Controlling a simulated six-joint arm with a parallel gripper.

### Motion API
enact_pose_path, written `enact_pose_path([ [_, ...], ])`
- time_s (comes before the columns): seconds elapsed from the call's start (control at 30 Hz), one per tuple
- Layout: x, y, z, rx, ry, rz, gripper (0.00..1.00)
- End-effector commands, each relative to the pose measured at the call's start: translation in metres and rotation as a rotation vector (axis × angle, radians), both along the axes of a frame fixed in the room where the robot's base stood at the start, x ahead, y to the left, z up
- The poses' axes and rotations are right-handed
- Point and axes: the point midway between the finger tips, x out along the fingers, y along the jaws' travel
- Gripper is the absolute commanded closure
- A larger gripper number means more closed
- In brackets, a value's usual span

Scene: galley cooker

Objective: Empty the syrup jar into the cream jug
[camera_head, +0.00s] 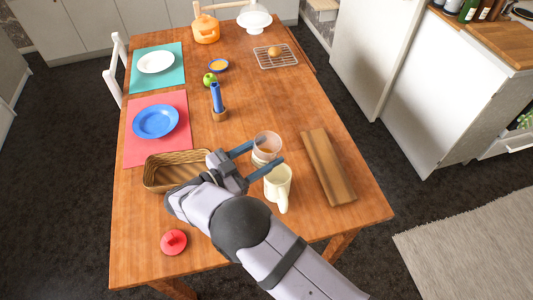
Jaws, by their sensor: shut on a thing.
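The syrup jar (267,141) is a clear round jar with some amber content showing inside. It is between the two blue fingers of my gripper (262,158), which is shut on it. The jar looks roughly upright, and its lower part is partly hidden by a finger. I cannot tell whether it touches the table. The cream jug (279,184) is a pale cream vessel standing upright just in front of the jar, its handle towards the near side. One finger passes close to its rim. The inside of the jug is not clear.
A wicker basket (150,183) sits left of my gripper, and a red lid (173,242) lies near the front edge. A wooden board (327,166) lies right of the jug. Plates on mats, a blue-handled item (216,97) and a wire rack (276,62) are farther back.

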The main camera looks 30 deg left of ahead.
Motion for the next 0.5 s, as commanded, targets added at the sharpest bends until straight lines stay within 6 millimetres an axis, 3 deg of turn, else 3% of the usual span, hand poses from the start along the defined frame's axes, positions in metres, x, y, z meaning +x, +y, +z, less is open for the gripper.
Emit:
enact_pose_path([
  [0.5, -0.0001, 0.009, 0.0058, 0.197, -0.003, 0.0, 0.78],
])
